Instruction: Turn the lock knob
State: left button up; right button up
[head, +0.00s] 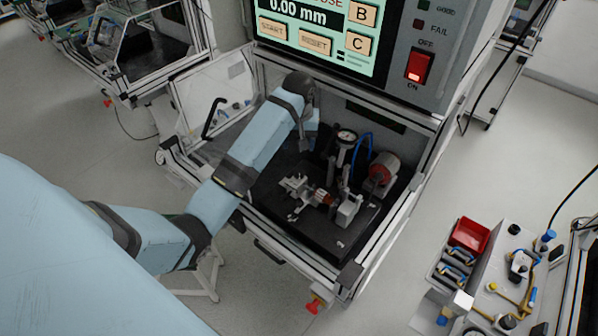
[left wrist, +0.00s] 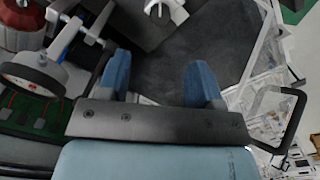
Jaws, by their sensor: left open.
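The test fixture stands on a dark plate (head: 320,228) inside the open cabinet. It has a dial gauge (head: 346,137), a grey-and-red round unit (head: 383,168), a metal clamp-like part (head: 296,186) and a small red cylinder (head: 324,197). I cannot tell which part is the lock knob. My left gripper (head: 307,140) is inside the cabinet, to the left of the gauge. In the left wrist view the left gripper (left wrist: 160,84) has its blue fingers wide apart with nothing between them. The gauge (left wrist: 32,72) is left of the fingers. My right gripper is not in view.
The cabinet's clear door stands open at the left with a black handle (head: 212,118), also in the left wrist view (left wrist: 285,122). A control panel with a red switch (head: 419,67) is above. A red bin (head: 468,236) stands on a bench at lower right.

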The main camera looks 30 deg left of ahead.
aim_at(299, 172)
pick_arm(q)
notch_tip(299, 172, down, 10)
jog(key=shift+r+p, duration=0.1)
jog(key=shift+p, duration=0.85)
jog(key=shift+f, duration=0.8)
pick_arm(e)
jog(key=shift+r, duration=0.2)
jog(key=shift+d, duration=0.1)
pick_arm(q)
jog(key=c, duration=0.9)
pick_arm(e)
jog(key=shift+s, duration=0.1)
